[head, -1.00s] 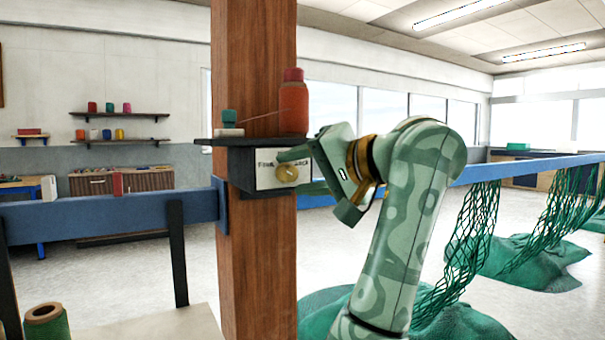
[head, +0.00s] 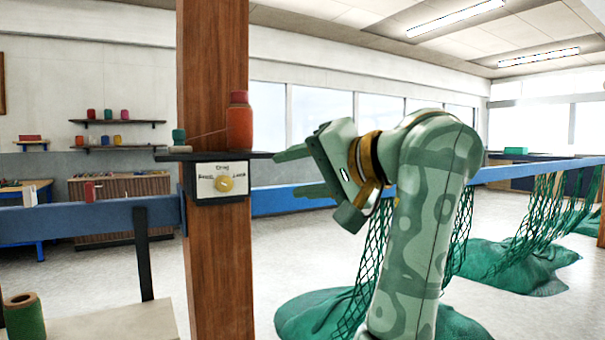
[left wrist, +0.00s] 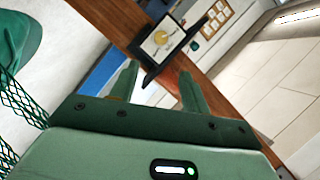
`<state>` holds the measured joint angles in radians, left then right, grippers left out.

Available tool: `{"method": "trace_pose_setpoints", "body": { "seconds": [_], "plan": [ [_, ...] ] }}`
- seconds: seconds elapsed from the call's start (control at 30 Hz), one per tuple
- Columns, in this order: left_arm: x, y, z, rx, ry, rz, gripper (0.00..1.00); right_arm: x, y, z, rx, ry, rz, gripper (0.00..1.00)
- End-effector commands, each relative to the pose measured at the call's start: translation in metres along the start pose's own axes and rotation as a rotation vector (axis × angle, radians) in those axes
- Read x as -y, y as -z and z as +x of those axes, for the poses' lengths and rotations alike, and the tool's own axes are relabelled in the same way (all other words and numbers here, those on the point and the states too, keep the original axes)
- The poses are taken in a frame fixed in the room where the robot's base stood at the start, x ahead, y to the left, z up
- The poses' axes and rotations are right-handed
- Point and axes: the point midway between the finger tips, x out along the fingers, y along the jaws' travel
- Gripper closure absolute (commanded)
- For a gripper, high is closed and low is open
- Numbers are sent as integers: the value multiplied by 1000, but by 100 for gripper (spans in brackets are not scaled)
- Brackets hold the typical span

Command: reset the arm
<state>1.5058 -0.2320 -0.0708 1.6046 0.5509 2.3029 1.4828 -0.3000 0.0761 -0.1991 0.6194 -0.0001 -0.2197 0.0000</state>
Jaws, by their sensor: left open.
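My left gripper (head: 291,172) is open and empty, its two fingers pointing left toward the wooden post (head: 214,120). My right gripper is in neither view.
A blue rail (head: 90,220) runs across at the post. Green nets (head: 510,262) hang and pile at the right. A green spool (head: 24,316) stands at lower left.

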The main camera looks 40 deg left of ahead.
Motion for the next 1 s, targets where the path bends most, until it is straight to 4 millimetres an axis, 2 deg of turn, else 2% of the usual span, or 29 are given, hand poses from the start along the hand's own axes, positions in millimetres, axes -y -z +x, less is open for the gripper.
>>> {"method": "trace_pose_setpoints", "body": {
  "seconds": [0.1,0.37,0.47,0.57,0.63,0.7,0.73,0.77,0.8,0.87,0.9,0.97,1.0],
  "plan": [
    [0,0,0,0,0,0,53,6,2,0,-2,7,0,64],
    [0,0,0,0,0,3,53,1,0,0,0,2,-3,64],
    [6,0,0,4,33,88,53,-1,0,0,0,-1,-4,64],
    [38,-2,-5,58,209,337,53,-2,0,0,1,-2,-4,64],
    [66,7,-21,151,415,618,53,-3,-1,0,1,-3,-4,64],
    [88,31,-49,307,671,959,53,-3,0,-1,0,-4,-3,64],
    [87,46,-63,391,792,1124,53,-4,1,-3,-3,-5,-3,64],
    [78,64,-78,480,917,1292,53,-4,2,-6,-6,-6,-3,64],
    [56,89,-97,602,1084,1504,53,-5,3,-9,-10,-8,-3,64],
    [13,118,-118,759,1298,1744,53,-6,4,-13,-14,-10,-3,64],
    [-19,132,-128,853,1429,1871,53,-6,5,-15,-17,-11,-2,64],
    [-72,147,-138,982,1619,2024,53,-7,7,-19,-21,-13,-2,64],
    [-109,153,-142,1064,1744,2106,53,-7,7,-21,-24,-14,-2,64]
  ]
}}
